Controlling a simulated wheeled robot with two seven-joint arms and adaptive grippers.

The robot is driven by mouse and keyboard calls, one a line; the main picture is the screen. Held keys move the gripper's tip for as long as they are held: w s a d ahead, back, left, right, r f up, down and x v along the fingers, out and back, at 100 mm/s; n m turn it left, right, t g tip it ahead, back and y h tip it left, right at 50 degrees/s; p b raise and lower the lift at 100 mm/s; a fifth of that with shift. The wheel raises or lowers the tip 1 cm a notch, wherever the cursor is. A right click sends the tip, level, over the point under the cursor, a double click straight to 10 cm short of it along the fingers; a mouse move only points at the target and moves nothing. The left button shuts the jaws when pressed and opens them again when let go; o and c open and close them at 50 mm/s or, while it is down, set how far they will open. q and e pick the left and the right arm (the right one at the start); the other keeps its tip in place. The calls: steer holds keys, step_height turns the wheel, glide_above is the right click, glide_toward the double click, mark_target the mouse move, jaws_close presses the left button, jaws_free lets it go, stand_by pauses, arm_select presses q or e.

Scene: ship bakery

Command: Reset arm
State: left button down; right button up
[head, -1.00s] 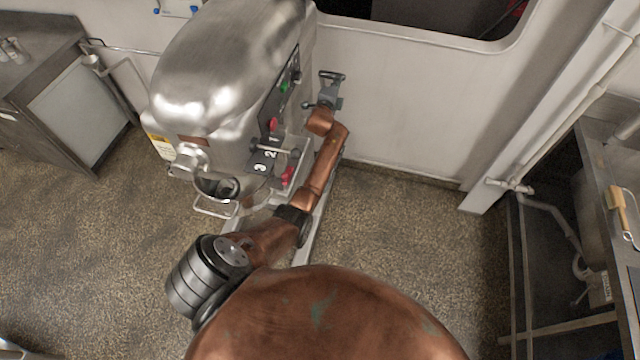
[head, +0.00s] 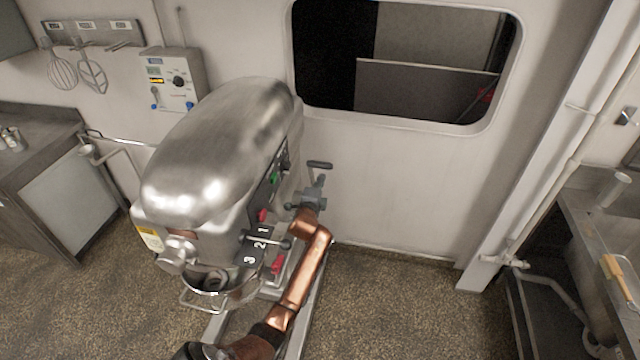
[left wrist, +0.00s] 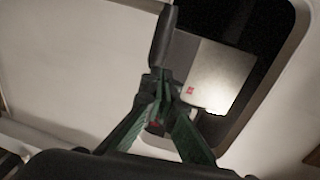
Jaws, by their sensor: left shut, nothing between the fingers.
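My left arm, copper coloured, reaches up from the bottom of the head view along the right side of the steel mixer (head: 215,150). My left gripper (head: 316,183) is at its end, beside the mixer and in front of the white wall. In the left wrist view its green fingers (left wrist: 157,88) come together at the tips, shut and empty. A black handle (head: 319,165) shows just past the fingertips; it also stands dark and upright in the left wrist view (left wrist: 163,38). I cannot tell whether the fingers touch it. My right gripper is not in view.
A wall opening (head: 425,75) is behind the gripper. A control box (head: 172,78) and hanging whisks (head: 62,72) are at the back left. A steel counter (head: 598,215) stands at the right and a cabinet (head: 75,205) at the left. The floor right of the mixer is clear.

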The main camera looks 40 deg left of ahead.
arm_select(q)
steer(key=shift+s+d, duration=0.1)
steer(key=shift+s, duration=0.3)
